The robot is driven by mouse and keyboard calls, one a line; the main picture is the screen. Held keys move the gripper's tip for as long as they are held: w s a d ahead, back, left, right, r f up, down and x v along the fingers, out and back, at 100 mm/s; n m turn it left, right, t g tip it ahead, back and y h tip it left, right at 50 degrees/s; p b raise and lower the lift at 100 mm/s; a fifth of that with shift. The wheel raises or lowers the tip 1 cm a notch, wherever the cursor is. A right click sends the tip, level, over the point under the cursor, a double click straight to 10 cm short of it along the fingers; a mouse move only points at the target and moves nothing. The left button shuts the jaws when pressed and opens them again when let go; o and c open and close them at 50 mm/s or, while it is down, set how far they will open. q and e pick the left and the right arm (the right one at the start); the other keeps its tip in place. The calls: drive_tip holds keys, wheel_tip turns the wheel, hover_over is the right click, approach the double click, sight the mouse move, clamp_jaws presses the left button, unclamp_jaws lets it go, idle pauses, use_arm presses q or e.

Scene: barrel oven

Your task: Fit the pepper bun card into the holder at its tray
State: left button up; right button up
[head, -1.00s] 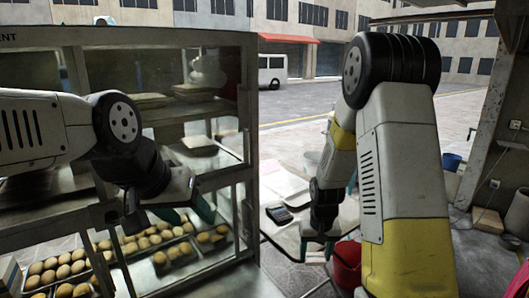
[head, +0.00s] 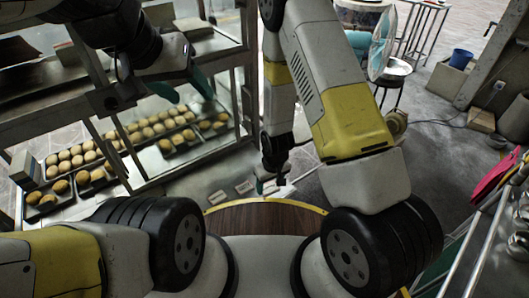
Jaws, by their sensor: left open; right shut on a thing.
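Several metal trays of round buns (head: 60,193) stand on the lower shelf of the display case at left. I cannot tell which tray is for pepper buns, and I cannot make out a holder. Small white cards (head: 245,187) lie on a pale surface just left of my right gripper. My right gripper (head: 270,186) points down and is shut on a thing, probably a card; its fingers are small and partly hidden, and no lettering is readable. My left gripper (head: 183,84), with green fingers, is open and empty in front of the case, above the trays.
The case's metal frame (head: 245,75) stands between the trays and my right arm. A fan (head: 382,45), a stool (head: 397,69) and a blue bucket (head: 461,56) are at upper right. A metal rail (head: 480,245) is at lower right. Open floor lies right of my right arm.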

sight(265, 191)
drive_tip(key=shift+s+a+f+n, duration=0.2)
drive_tip(key=shift+s+a+f, duration=0.2)
drive_tip(key=shift+s+f, duration=0.15)
drive_tip(key=shift+s+a+f+n, duration=0.2)
drive_tip(key=shift+s+a+f, duration=0.2)
drive_tip(key=shift+f, duration=0.25)
drive_tip(key=shift+w+f, duration=0.15)
drive_tip(key=shift+w, duration=0.15)
drive_tip(key=w, duration=0.5)
drive_tip(key=w+f, duration=0.1)
drive_tip(key=w, duration=0.9)
drive_tip(key=shift+w+f, duration=0.1)
drive_tip(key=shift+f, duration=1.85)
drive_tip(key=shift+f, duration=0.15)
drive_tip(key=o, duration=1.3)
drive_tip(key=shift+o, duration=0.2)
